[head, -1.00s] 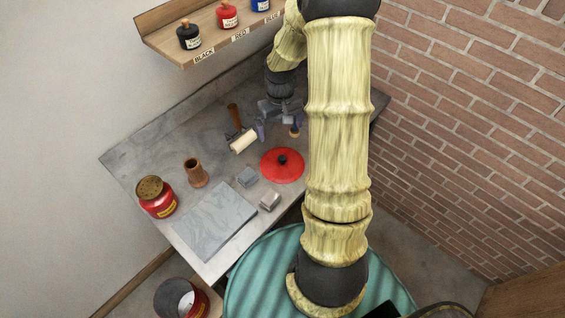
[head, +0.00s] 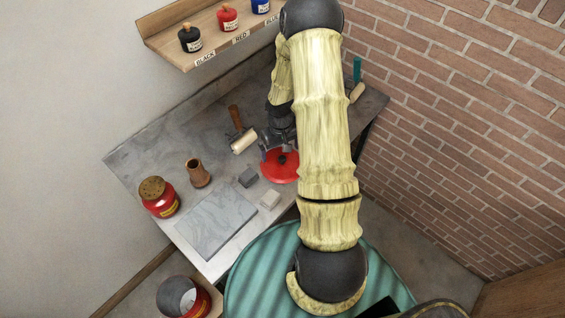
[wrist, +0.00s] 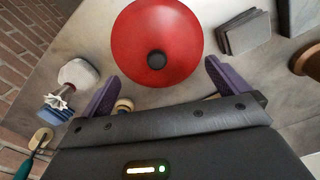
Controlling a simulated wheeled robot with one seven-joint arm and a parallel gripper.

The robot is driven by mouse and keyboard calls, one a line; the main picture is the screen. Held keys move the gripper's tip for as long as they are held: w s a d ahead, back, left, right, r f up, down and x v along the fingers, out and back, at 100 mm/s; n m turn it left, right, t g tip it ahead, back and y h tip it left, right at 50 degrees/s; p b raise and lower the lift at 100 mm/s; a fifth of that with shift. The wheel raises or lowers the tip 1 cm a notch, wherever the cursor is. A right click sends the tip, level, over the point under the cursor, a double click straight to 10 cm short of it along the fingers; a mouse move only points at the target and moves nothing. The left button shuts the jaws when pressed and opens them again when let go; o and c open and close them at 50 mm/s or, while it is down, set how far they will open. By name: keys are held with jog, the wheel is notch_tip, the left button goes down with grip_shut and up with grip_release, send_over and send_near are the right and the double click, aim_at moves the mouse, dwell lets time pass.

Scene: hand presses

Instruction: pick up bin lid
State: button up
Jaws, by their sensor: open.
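The bin lid is a round red disc with a black knob. It lies on the grey table in the head view (head: 281,170), partly covered by my gripper, and fills the top middle of the wrist view (wrist: 157,30). My gripper (wrist: 160,85) is open and empty. Its two purple fingers point toward the lid, with the knob (wrist: 156,60) between their lines, just beyond the tips. In the head view my gripper (head: 277,142) is above the far edge of the lid. I cannot tell the exact height.
Grey blocks (head: 248,177) and a stone slab (head: 216,219) lie left of the lid. A roller (head: 242,141) lies behind it. A red can (head: 158,197) and a brown wooden piece (head: 198,173) stand further left. A shelf (head: 207,50) with ink bottles hangs above.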

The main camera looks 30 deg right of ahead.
aim_at(282, 158)
jog(key=shift+f, duration=0.15)
jog(key=shift+s+d+f+p, duration=0.1)
jog(key=shift+f+p, duration=0.5)
jog(key=shift+f, duration=0.65)
jog(key=shift+s+d+f+p, duration=0.1)
jog(key=shift+f+p, duration=0.45)
jog(key=shift+f, duration=0.7)
jog(key=shift+s, duration=0.1)
jog(key=c, duration=2.2)
